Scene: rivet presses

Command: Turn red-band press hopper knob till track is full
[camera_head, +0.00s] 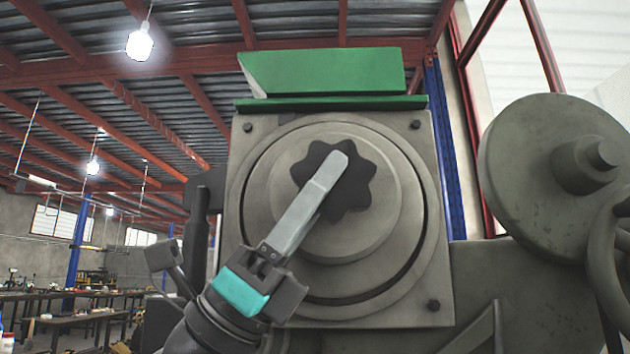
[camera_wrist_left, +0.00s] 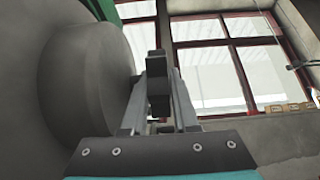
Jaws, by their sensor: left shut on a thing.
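The hopper knob (camera_head: 357,186) is a dark, lobed star shape at the centre of a round grey hopper face (camera_head: 391,235). My left gripper (camera_head: 337,167) reaches up from the lower left and is shut on the knob. One finger lies across the front of the knob and hides part of it. In the left wrist view the dark knob (camera_wrist_left: 159,85) sits between the fingers, with the round hopper face (camera_wrist_left: 85,85) to the left. No red band and no track can be made out. My right gripper is not in view.
A green hopper top (camera_head: 325,73) sits above the face. A large grey wheel (camera_head: 540,150) with a hub stands close at the right. Workbenches (camera_head: 75,320) stand far off at the left. Red-framed windows (camera_wrist_left: 215,65) show in the left wrist view.

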